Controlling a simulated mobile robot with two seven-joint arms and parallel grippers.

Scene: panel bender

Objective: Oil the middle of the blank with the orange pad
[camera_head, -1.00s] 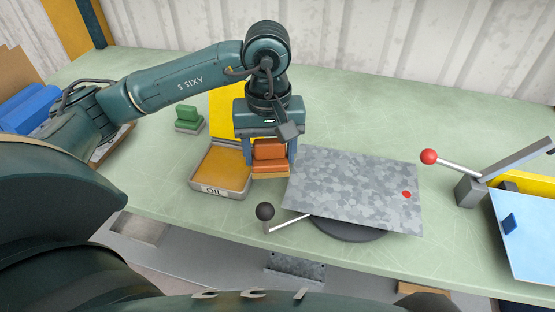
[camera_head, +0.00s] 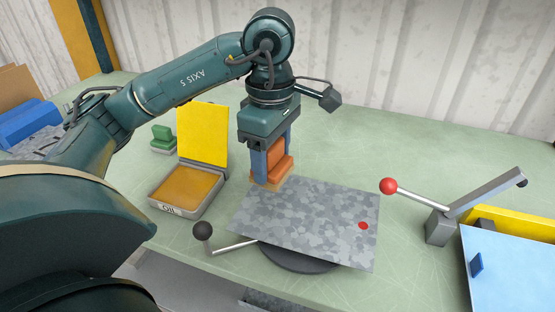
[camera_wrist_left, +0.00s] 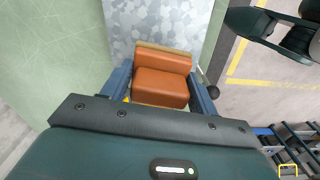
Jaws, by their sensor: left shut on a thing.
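My left gripper (camera_head: 273,163) is shut on the orange pad (camera_head: 280,158), which has a tan lower layer. The pad is at the back left edge of the blank (camera_head: 318,222), a grey mottled sheet with a red dot (camera_head: 363,226) near its right side. In the left wrist view the orange pad (camera_wrist_left: 162,78) sits between the fingers, with the blank (camera_wrist_left: 165,22) beyond it. I cannot tell whether the pad touches the sheet. The open oil tin (camera_head: 172,209) with a yellow lid stands left of the blank. My right gripper is not in view.
A green pad (camera_head: 162,139) stands behind the tin. A black-knobbed lever (camera_head: 203,231) reaches out at the blank's front left. A red-knobbed lever (camera_head: 389,186) and a light blue panel (camera_head: 515,268) are at the right. The bench behind the blank is clear.

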